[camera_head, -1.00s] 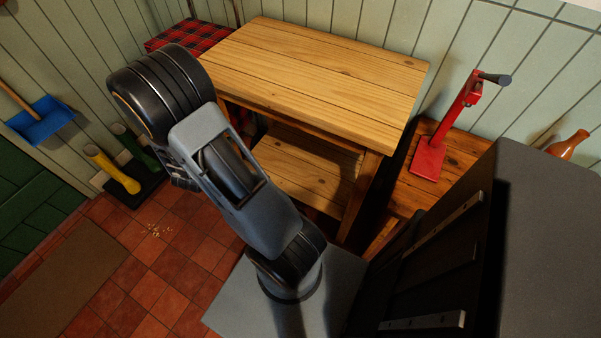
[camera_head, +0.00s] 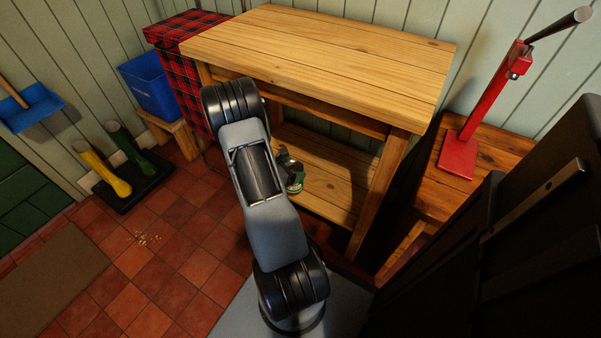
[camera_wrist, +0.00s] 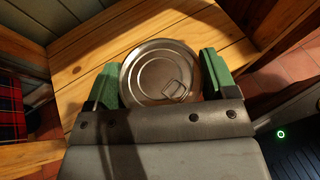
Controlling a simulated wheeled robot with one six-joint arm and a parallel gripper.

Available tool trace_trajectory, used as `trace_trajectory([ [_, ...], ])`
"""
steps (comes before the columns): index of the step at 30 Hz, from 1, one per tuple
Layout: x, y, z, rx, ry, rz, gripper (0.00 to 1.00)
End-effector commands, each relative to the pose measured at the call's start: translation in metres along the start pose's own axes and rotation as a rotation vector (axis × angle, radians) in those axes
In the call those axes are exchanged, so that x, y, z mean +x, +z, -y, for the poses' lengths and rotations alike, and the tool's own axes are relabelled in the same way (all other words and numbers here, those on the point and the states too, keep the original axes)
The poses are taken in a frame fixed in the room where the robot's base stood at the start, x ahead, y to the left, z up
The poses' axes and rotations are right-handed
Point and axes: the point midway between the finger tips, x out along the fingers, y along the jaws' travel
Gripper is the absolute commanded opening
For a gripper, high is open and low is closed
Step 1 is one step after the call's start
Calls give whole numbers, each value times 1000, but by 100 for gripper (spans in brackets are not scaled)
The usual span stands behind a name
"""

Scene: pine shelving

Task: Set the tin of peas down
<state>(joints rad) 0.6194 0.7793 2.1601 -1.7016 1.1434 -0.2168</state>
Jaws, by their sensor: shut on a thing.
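The tin of peas (camera_wrist: 160,70) shows its silver ring-pull lid in the wrist view. My gripper (camera_wrist: 157,82) is shut on it, one green-padded finger at each side. In the head view a small part of the tin (camera_head: 296,187), with a green label, shows beside my arm at the pine bench's lower shelf (camera_head: 335,190). The tin looks upright there; whether its base touches the boards is hidden.
The bench top (camera_head: 330,55) above is bare, and the visible lower shelf boards are clear. A bench leg (camera_head: 380,190) stands at the right. A red lever press (camera_head: 487,115) is on a side bench. A blue bin (camera_head: 152,85) and boots (camera_head: 105,170) are at the left.

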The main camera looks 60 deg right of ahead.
Motion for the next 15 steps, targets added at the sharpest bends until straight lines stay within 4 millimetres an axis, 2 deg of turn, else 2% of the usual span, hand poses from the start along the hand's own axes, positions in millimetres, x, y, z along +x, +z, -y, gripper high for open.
trace_trajectory([
  [1, 14, -6, -9, 4, -3, 1, 39],
  [5, 40, -10, -30, 2, 0, 1, 39],
  [6, 47, -17, -33, 0, -1, 0, 39],
  [15, 77, -38, -52, 0, 2, 0, 39],
])
